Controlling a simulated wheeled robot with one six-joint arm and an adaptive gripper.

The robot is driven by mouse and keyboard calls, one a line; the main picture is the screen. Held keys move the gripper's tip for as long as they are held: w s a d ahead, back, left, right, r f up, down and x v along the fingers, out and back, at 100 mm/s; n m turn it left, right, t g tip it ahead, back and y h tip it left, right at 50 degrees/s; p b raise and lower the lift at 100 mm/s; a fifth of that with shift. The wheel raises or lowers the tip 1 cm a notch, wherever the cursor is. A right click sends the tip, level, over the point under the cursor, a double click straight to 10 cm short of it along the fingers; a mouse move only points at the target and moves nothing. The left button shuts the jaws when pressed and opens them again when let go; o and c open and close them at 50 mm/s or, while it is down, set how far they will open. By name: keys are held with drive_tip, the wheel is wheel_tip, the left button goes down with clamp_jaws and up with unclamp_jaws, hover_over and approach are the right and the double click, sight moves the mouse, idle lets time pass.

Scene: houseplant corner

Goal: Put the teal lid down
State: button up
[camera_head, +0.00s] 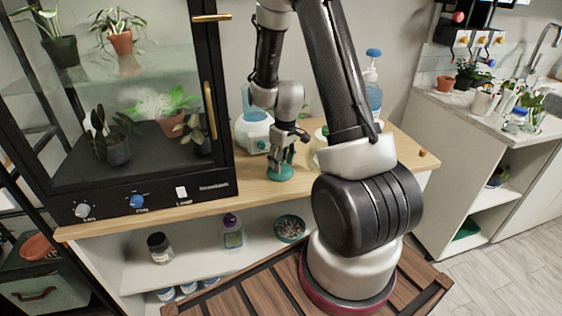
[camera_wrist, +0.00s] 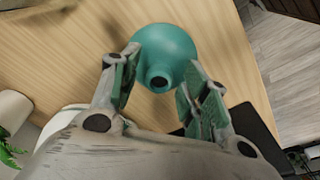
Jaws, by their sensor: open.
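The teal lid (camera_head: 280,172) rests on the wooden shelf top, right of the glass cabinet. In the wrist view the round teal lid (camera_wrist: 165,55) shows from above with its knob pointing toward my gripper. My gripper (camera_head: 285,160) is just above the lid. In the wrist view my gripper (camera_wrist: 158,88) is open, with one finger on each side of the knob and a gap visible between knob and fingers. The lid lies on the wood and is not gripped.
The wooden top (camera_head: 250,195) has free room in front of the lid. A humidifier-like white device (camera_head: 254,133) stands behind it. The black glass cabinet (camera_head: 140,185) is close on the left. A blue pump bottle (camera_head: 373,85) stands at the back right, partly behind my arm.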

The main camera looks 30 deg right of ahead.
sight(284, 169)
drive_tip(key=s+a+r, duration=0.1)
drive_tip(key=s+r, duration=0.2)
drive_tip(key=r, duration=0.5)
drive_tip(key=s+a+r+m+t, duration=0.1)
drive_tip(key=s+r, duration=0.2)
drive_tip(key=r, duration=0.4)
drive_tip(key=s+a+r, duration=0.1)
drive_tip(key=s+r, duration=0.2)
drive_tip(key=r, duration=0.5)
drive_tip(key=s+a+r+m+t, duration=0.1)
drive_tip(key=s+r, duration=0.2)
drive_tip(key=s, duration=0.4)
drive_tip(key=s+a+r+m, duration=0.1)
drive_tip(key=s+r, duration=0.2)
drive_tip(key=s, duration=0.4)
drive_tip(key=shift+s+r+m+t, duration=0.2)
drive_tip(key=shift+r+m+t, duration=0.1)
drive_tip(key=shift+r+t, duration=0.1)
